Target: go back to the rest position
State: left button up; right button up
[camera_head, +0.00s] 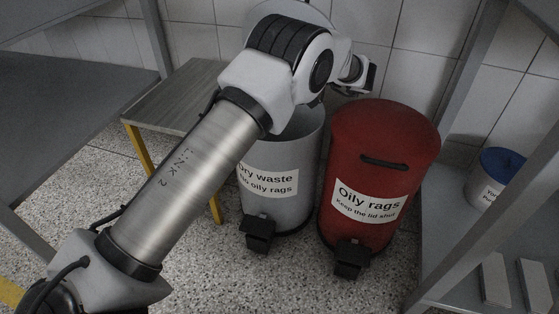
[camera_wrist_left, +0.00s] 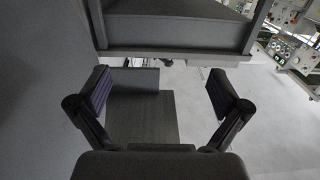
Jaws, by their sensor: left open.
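My left arm comes in from the left in the head view and reaches up across the grey bin. Its wrist end is near the top, by the tiled wall behind the bins; the fingers cannot be made out there. In the left wrist view my left gripper (camera_wrist_left: 158,82) is open, with its two dark fingers wide apart and nothing between them. My right gripper is in neither view.
A grey open-topped "Dry waste" bin (camera_head: 284,216) stands under my left arm. A red lidded "Oily rags" bin (camera_head: 385,150) stands to its right. A small bench (camera_head: 185,85) is behind left. A blue-lidded tub (camera_head: 500,165) sits on the right shelf. Speckled floor is clear in front.

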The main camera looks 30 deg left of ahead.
pick_arm(q)
notch_tip(320, 180, up, 4)
dwell(0.5)
